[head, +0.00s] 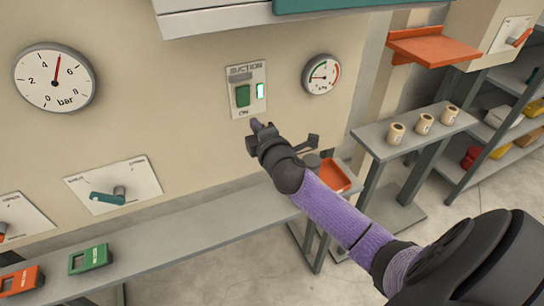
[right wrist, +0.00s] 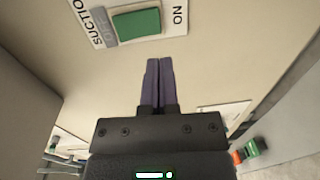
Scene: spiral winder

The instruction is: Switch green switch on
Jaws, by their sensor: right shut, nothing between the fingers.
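The green switch (head: 242,95) is a square green rocker on a small plate labelled SUCTION on the beige wall panel. In the right wrist view the green switch (right wrist: 137,24) is at the top, just beyond my fingertips. My right gripper (head: 256,125) is shut and empty, just below the plate in the head view. Its closed fingers (right wrist: 159,62) point toward the switch and appear apart from it. My left gripper is not in view.
A pressure gauge (head: 321,74) is right of the plate and a bar gauge (head: 54,77) far left. A teal lever (head: 106,198) is on the panel lower left. A grey ledge (head: 190,226) runs below. Several spools (head: 396,132) stand on a shelf at right, under an orange tray (head: 432,46).

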